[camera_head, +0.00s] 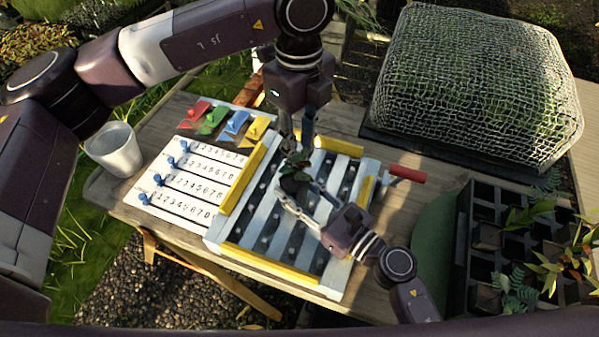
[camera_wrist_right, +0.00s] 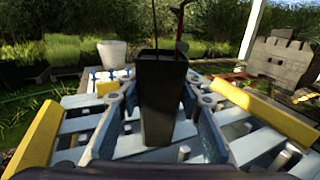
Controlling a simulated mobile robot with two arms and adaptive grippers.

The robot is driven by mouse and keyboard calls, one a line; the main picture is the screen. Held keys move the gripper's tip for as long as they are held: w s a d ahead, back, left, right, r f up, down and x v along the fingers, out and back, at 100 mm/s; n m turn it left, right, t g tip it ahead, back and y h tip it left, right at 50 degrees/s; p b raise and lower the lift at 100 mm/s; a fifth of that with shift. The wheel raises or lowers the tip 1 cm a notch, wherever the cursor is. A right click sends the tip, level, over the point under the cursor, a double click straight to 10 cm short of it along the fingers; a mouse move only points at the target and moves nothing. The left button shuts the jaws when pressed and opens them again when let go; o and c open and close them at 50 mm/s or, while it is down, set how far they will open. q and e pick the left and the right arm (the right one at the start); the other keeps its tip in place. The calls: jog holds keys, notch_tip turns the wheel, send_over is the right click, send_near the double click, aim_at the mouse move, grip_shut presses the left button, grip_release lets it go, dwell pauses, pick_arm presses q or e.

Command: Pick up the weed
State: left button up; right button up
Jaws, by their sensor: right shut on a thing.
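My right gripper (camera_head: 297,192) is shut on a dark plant pot (camera_wrist_right: 162,100), which stands upright between its fingers in the right wrist view. In the head view, dark green leaves (camera_head: 295,163) show at the pot, over the middle of the slatted board. I cannot tell a weed apart from the other leaves. My left gripper (camera_head: 296,140) points down just above these leaves. Its two fingers are apart, with a gap between them. Whether its fingertips touch the leaves is unclear. In the right wrist view a thin dark stem and a reddish part show above the pot.
The slatted board with yellow bars (camera_head: 280,265) lies on a wooden table (camera_head: 150,140). A numbered white panel (camera_head: 185,188), a white cup (camera_head: 115,150) and coloured tags (camera_head: 215,120) are at left. A mesh-covered bed (camera_head: 475,80) and a black cell tray (camera_head: 465,235) are at right.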

aim_at(299, 160)
pick_arm(q)
notch_tip(299, 160, down, 5)
jog(key=shift+f, duration=0.15)
grip_shut()
